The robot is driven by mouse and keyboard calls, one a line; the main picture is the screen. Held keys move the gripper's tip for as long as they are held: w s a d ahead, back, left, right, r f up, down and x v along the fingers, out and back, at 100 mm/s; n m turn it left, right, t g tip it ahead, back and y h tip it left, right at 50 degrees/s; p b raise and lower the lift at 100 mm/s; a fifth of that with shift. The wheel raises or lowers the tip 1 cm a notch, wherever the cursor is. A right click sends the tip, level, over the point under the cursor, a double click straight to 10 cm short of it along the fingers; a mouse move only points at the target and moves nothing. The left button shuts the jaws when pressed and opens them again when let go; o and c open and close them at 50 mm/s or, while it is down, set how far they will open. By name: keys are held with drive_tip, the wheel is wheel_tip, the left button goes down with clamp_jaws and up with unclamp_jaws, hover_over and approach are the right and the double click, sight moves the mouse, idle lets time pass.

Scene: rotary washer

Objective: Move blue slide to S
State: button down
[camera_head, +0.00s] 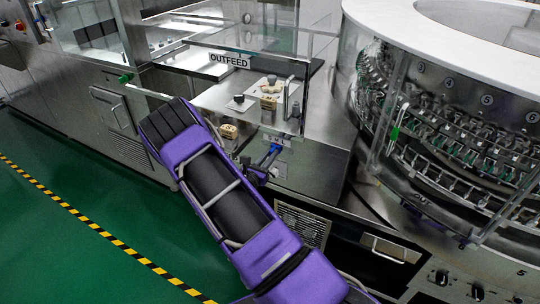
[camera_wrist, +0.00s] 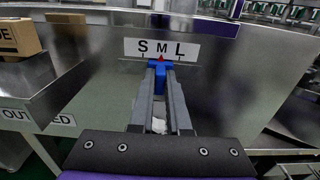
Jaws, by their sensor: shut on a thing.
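The blue slide (camera_wrist: 160,66) sits in the middle of the wrist view, on a grey metal panel below a white label (camera_wrist: 162,48) marked S, M, L from left to right. A red pointer at the top of the slide lies under M. My gripper (camera_wrist: 160,84) reaches up to the slide, its two grey fingers shut on it. In the head view the slide (camera_head: 275,148) shows small and blue below the OUTFEED station, with my gripper (camera_head: 264,165) at it. The fingertips partly cover the slide.
A metal tray (camera_wrist: 40,88) with cardboard boxes (camera_wrist: 18,38) stands left of the panel. The OUTFEED sign (camera_head: 229,60) is on a clear guard above. The round washer (camera_head: 455,130) stands at the right. Open green floor (camera_head: 50,240) lies at the left.

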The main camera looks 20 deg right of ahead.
drive_tip(key=shift+w+a, duration=0.1)
drive_tip(key=shift+w+a+b, duration=0.5)
drive_tip(key=shift+w+a, duration=0.2)
drive_tip(key=shift+w, duration=0.15)
drive_tip(key=shift+w+a, duration=0.2)
drive_tip(key=shift+w, duration=0.05)
drive_tip(key=c, duration=0.9)
unclamp_jaws()
drive_tip(key=shift+s+a, duration=0.2)
drive_tip(key=p+v, duration=0.1)
drive_tip(key=v, duration=1.6)
